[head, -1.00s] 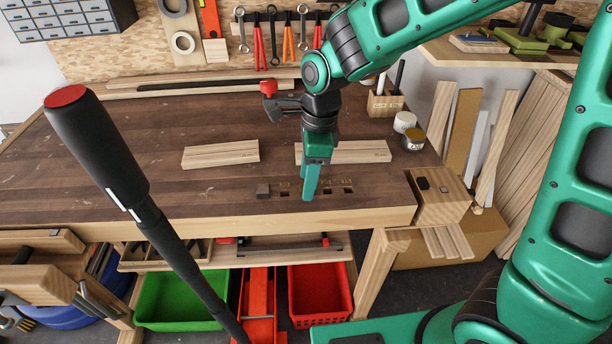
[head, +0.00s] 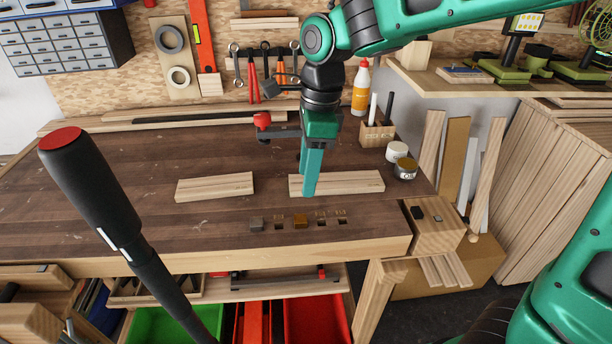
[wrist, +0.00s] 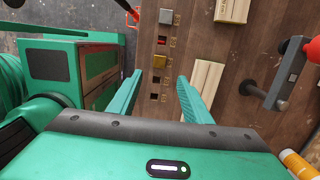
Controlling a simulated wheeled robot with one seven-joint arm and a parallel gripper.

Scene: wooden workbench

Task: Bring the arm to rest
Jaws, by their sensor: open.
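My gripper (head: 309,188) is above the workbench (head: 150,215), fingers pointing down, in front of a short pale wood board (head: 350,182) in the head view. In the wrist view the two green fingers of the gripper (wrist: 158,95) are spread apart, with nothing between them. Below lies a row of small square holes in the bench top. A brass-coloured block (head: 299,221) sits at one hole, also seen in the wrist view (wrist: 160,62). A grey block (head: 256,223) sits at the left end of the row, also in the wrist view (wrist: 166,17).
Another wood board (head: 215,186) lies to the left. A red-knobbed clamp (head: 263,122) stands behind my gripper. A glue bottle (head: 360,90), a pen holder (head: 377,133) and cans (head: 405,168) stand at the back right. The bench's left front is clear.

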